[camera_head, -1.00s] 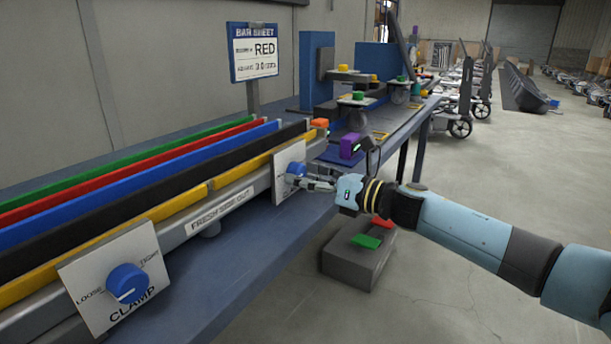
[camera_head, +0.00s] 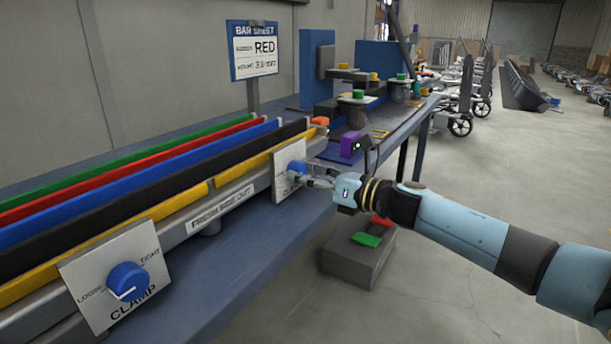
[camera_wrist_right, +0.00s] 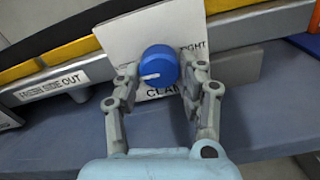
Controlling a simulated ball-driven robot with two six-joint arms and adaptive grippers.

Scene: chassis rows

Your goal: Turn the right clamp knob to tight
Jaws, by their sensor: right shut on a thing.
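The right clamp knob (camera_head: 298,167) is blue and sits on a white plate (camera_head: 284,182) at the far end of the rail. In the right wrist view the knob (camera_wrist_right: 159,62) has a white mark pointing to the lower left. The plate's "TIGHT" label is partly hidden at the upper right, and the loose side is covered by a finger. My right gripper (camera_head: 309,179) is shut on the knob, with one finger on each side of it in the wrist view (camera_wrist_right: 160,82). My left gripper is not in view.
A second blue clamp knob (camera_head: 127,281) is on a near plate with LOOSE and TIGHT labels. Coloured bars lie along the rail.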

